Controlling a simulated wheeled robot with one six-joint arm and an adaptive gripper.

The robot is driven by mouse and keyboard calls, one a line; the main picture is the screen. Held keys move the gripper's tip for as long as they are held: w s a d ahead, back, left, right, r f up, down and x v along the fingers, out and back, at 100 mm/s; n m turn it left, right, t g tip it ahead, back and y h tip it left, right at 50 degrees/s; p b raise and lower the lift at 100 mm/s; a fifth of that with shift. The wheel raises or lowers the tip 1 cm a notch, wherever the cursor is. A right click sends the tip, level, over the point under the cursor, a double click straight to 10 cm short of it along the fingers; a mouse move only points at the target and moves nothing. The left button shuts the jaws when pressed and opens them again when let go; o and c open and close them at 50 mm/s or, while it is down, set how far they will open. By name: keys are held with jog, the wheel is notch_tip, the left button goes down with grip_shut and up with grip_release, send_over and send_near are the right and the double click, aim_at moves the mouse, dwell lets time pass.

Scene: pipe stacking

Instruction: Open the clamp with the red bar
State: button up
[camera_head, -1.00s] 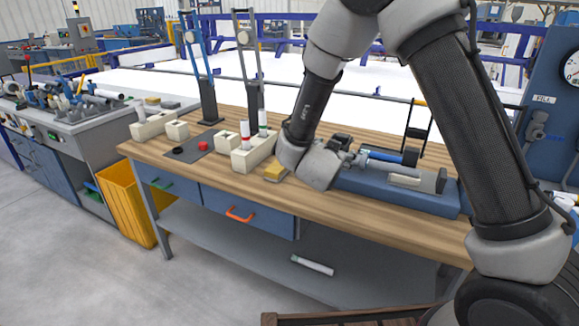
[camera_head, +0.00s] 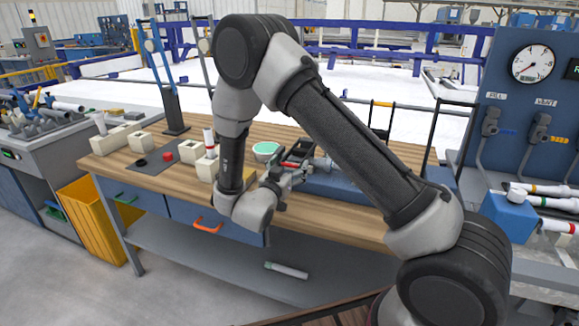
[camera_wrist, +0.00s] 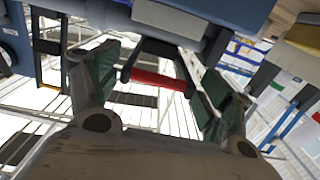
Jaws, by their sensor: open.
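The clamp's red bar (camera_head: 291,164) shows small in the head view, by a dark frame on the workbench near my gripper. In the wrist view the red bar (camera_wrist: 158,80) lies crosswise between the two arms of a dark U-shaped handle (camera_wrist: 182,66). My gripper (camera_wrist: 160,68) is open, with one green-padded finger on each side of the handle. The bar sits between the fingers with gaps at both ends; I cannot tell its exact depth from them. In the head view my gripper (camera_head: 284,172) is at the front of the clamp, and my wrist partly hides the fixture.
The wooden workbench (camera_head: 340,217) carries pale blocks (camera_head: 107,143) and a red button (camera_head: 168,156) at left. A blue fixture base (camera_head: 340,186) is behind my arm. A gauge panel (camera_head: 530,105) and pipe rack are at right. A pipe (camera_head: 286,270) lies on the lower shelf.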

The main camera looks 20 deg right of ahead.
jog(key=shift+w+d, duration=0.25)
jog(key=shift+w, duration=0.05)
jog(key=c, duration=1.3)
jog(key=shift+o, duration=0.2)
jog(key=shift+r+g, duration=0.3)
jog(key=shift+r, duration=0.35)
jog(key=w+d+r+g+y, duration=0.2)
jog(key=w+d+r, duration=0.2)
jog(key=w+r, duration=0.2)
jog(key=w+d+r+g+y, duration=0.2)
jog(key=w+d+r, duration=0.3)
jog(key=r, duration=0.6)
jog(key=shift+w+r+g, duration=0.25)
jog(key=shift+w+g, duration=0.35)
jog(key=shift+w, duration=0.25)
jog(key=shift+d, duration=0.15)
